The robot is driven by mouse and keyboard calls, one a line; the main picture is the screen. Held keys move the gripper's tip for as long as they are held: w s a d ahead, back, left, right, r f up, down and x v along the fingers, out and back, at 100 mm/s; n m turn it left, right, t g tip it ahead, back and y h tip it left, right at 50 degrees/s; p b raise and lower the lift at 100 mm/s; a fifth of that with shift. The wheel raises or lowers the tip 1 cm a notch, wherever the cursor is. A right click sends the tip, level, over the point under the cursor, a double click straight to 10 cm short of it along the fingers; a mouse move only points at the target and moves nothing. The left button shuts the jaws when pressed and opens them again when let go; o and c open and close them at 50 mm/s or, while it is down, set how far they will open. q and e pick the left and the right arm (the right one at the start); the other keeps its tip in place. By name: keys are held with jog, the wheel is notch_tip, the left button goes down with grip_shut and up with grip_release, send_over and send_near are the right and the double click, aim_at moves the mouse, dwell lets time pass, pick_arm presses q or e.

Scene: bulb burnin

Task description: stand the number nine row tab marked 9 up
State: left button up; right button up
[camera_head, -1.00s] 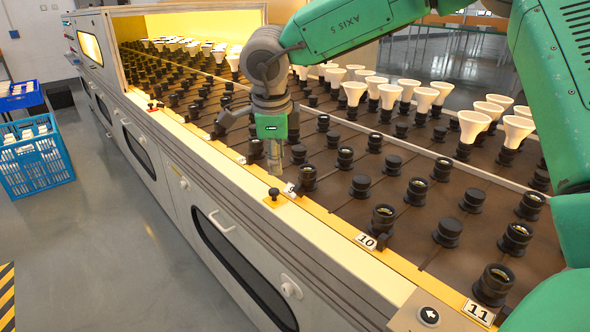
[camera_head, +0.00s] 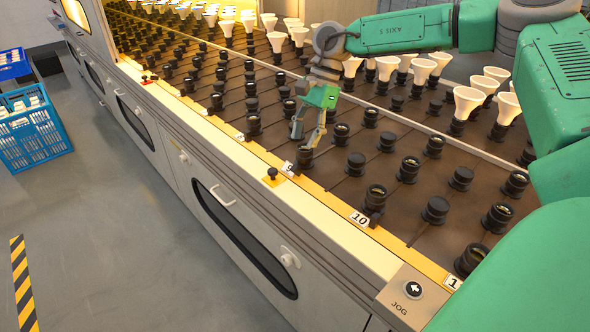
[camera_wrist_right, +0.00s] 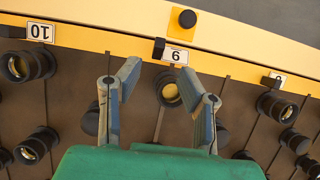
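The number nine row tab (camera_head: 288,167) is a small white plate with a dark digit on the yellow edge strip. In the right wrist view the tab (camera_wrist_right: 175,54) lies between and beyond my fingertips, its digit upside down, reading like a 6. A black piece sits at its left end. I cannot tell whether the plate is flat or tilted. My right gripper (camera_head: 306,138) hangs over the socket bed just inboard of the tab. In the wrist view the gripper (camera_wrist_right: 158,82) is open and empty, its fingers apart from the tab. My left gripper is out of view.
A black knob (camera_head: 271,174) on a yellow plate stands outboard of the tab. The number ten tab (camera_head: 359,219) is nearer. Black sockets (camera_head: 376,197) stand close around the gripper; white bulbs (camera_head: 466,104) fill the farther rows. A JOG button panel (camera_head: 413,290) is at the front.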

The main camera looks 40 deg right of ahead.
aim_at(295, 167)
jog(key=b+x, duration=0.2)
jog(key=x, duration=0.6)
jog(key=shift+f, duration=0.25)
grip_shut()
